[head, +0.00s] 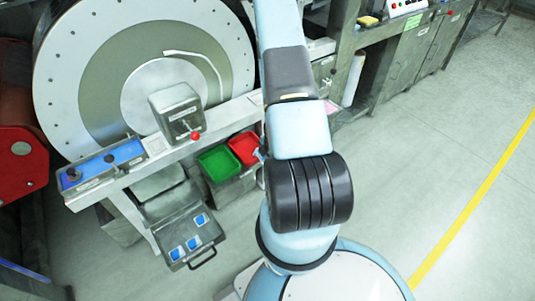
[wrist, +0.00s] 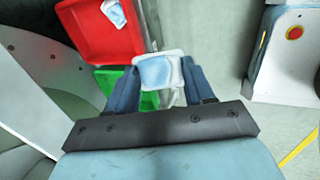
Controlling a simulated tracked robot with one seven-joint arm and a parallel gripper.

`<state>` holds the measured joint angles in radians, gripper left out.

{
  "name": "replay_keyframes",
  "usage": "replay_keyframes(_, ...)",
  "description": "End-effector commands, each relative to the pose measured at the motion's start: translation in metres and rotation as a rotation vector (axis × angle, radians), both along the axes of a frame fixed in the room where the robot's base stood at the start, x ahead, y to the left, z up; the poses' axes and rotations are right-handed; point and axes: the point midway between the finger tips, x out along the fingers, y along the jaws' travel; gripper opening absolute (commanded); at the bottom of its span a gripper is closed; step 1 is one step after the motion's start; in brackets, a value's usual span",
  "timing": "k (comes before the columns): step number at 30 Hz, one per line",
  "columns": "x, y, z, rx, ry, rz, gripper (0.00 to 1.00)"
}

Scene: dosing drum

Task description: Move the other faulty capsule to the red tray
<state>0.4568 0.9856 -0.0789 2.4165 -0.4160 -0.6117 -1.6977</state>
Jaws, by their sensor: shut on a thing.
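My gripper (wrist: 155,85) is shut on a capsule (wrist: 157,73), a small white-rimmed piece with a pale blue face, held between the two blue fingers. In the wrist view the held capsule appears by the right edge of the trays, near where red and green meet; its height above them is unclear. The red tray (wrist: 92,48) is at the upper left and holds another pale blue and white capsule (wrist: 114,14). The green tray (wrist: 104,76) is partly hidden behind my fingers.
The large drum (head: 155,75) stands behind the trays. A grey valve box (head: 176,108) with a red knob and a blue control panel (head: 104,162) are on the frame to the left. Open floor (head: 440,150) lies to the right.

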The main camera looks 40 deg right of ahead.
Motion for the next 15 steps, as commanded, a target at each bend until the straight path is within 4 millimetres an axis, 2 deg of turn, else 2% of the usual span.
replay_keyframes(15,0.061,0.011,-0.023,0.001,-0.001,0.018,0.46)
